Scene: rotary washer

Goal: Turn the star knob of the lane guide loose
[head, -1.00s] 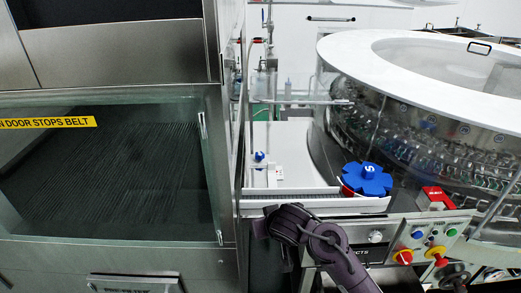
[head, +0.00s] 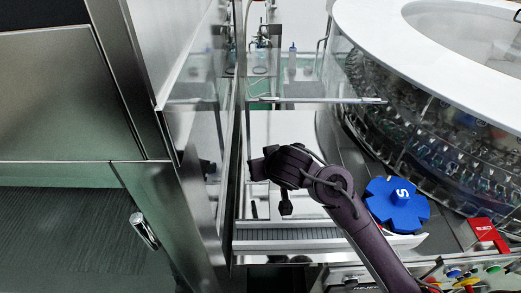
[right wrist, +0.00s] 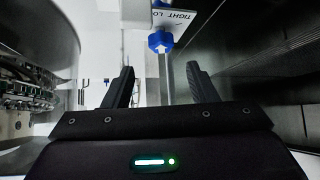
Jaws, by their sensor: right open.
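In the right wrist view a small blue star knob (right wrist: 160,41) sits beside a white plate (right wrist: 186,14) lettered "TIGHT LO...", with a pale rod (right wrist: 165,78) running from it. My right gripper (right wrist: 161,84) is open and empty. The knob shows between and beyond its fingertips, apart from both fingers. In the head view my right gripper (head: 257,168) is over the white area behind the short conveyor, and my arm hides the knob there. My left gripper is not in view.
A large blue star wheel marked S (head: 397,204) stands right of my arm. The round washer (head: 430,130) with bottles fills the right. A steel cabinet (head: 55,100) stands close on the left. A belt (head: 290,236) runs in front.

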